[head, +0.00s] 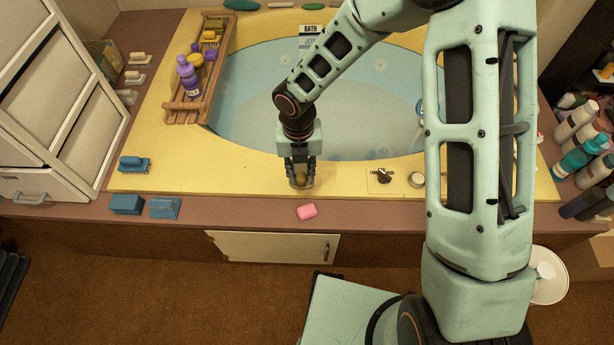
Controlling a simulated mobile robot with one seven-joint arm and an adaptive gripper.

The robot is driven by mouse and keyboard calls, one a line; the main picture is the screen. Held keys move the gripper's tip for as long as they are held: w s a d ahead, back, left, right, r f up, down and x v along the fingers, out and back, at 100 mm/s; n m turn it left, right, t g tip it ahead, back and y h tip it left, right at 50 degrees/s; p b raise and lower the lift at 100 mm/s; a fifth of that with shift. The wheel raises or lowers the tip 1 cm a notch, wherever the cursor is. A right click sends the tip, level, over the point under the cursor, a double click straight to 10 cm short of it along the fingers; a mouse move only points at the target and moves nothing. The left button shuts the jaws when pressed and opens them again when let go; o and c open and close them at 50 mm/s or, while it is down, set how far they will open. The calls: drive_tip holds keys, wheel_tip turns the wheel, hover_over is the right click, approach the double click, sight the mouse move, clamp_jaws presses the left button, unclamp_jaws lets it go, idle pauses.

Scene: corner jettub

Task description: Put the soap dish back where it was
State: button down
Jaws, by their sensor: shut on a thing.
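My gripper (300,184) points down over the front yellow rim of the tub. It is shut on a small olive-yellow thing, which looks like the soap dish (300,174). The fingers hide most of it, and I cannot tell whether it touches the rim. A pink bar of soap (307,211) lies on the brown front ledge, just below and apart from my gripper.
The blue tub (245,115) lies behind my gripper. A wooden rack (188,112) with bottles stands at left. Blue boxes (126,204) and a blue brush (134,164) sit front left. A tap knob (384,176) is right. Bottles (578,158) stand far right.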

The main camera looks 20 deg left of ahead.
drive_tip(key=w+f, duration=0.2)
drive_tip(key=w+f+b, duration=0.1)
drive_tip(key=w+f, duration=0.1)
drive_tip(key=f, duration=0.1)
drive_tip(key=shift+d, duration=0.15)
drive_tip(key=shift+w+f+b, duration=0.15)
drive_tip(key=shift+f+b, duration=0.05)
drive_tip(key=shift+f, duration=0.75)
drive_tip(key=shift+w+f+b, duration=0.1)
drive_tip(key=shift+f+b, duration=0.05)
drive_tip(key=shift+f, duration=0.75)
drive_tip(key=shift+f, duration=0.2)
drive_tip(key=c, duration=1.7)
unclamp_jaws()
drive_tip(key=shift+o, duration=0.2)
drive_tip(key=shift+r, duration=0.1)
wheel_tip(320, 180, up, 12)
drive_tip(key=p, duration=0.3)
